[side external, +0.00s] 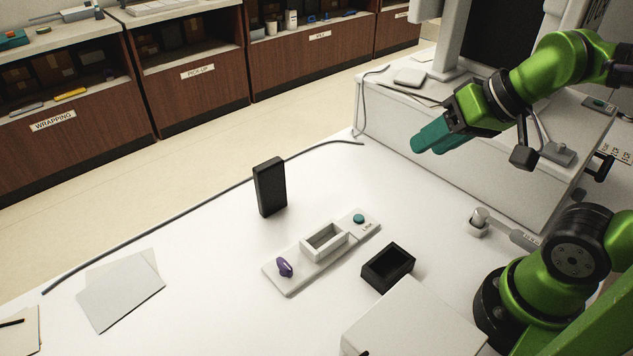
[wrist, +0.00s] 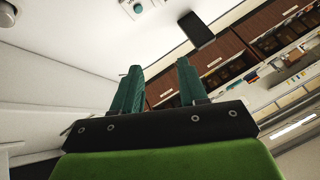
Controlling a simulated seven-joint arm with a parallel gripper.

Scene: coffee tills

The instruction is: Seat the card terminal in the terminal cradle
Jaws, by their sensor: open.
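The card terminal, a black upright slab (side external: 270,187), stands on the white counter left of centre. It also shows at the top of the wrist view (wrist: 197,29). The terminal cradle looks to be the pale fixture (side external: 309,259) with a raised rectangular socket, a purple knob (side external: 285,267) and a teal button (side external: 359,218) beside the word LINK. The socket looks empty. My gripper (side external: 424,143) is up to the right, above the counter and apart from both. In the wrist view its teal fingers (wrist: 158,67) are spread, with nothing between them.
A small black open box (side external: 388,267) sits just right of the cradle. A white block (side external: 415,320) is at the front. Paper sheets (side external: 120,288) lie at left, and a dark cable (side external: 190,215) runs along the far edge. Counter around the terminal is mostly clear.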

